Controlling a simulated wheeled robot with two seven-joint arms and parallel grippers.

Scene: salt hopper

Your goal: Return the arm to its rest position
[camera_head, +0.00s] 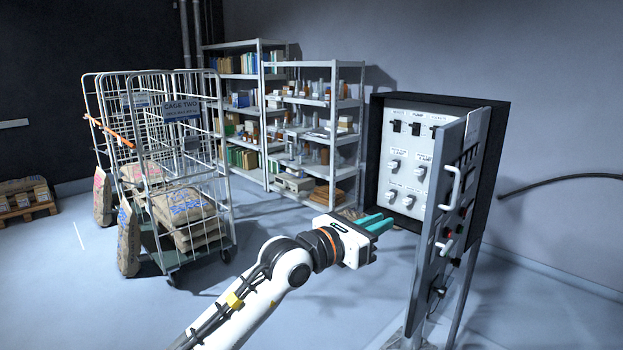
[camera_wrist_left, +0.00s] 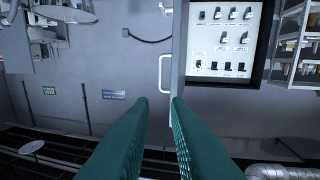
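My left arm (camera_head: 262,300) reaches in from the bottom of the head view. Its left gripper (camera_head: 376,223) has teal fingers pointing right, in front of the lower left part of an open control cabinet (camera_head: 376,150). In the left wrist view the two fingers (camera_wrist_left: 160,103) stand a little apart with nothing between them. The white switch panel (camera_wrist_left: 222,45) shows there upside down, beyond the fingertips. I cannot see the fingers touching the cabinet. My right gripper is in neither view.
The cabinet door (camera_head: 445,215) hangs open to the right of the gripper, with a handle (camera_head: 451,187) on it. A wire cage trolley (camera_head: 165,150) with sacks (camera_head: 184,206) stands at left. Shelves (camera_head: 313,130) stand behind. The floor (camera_head: 100,310) at lower left is clear.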

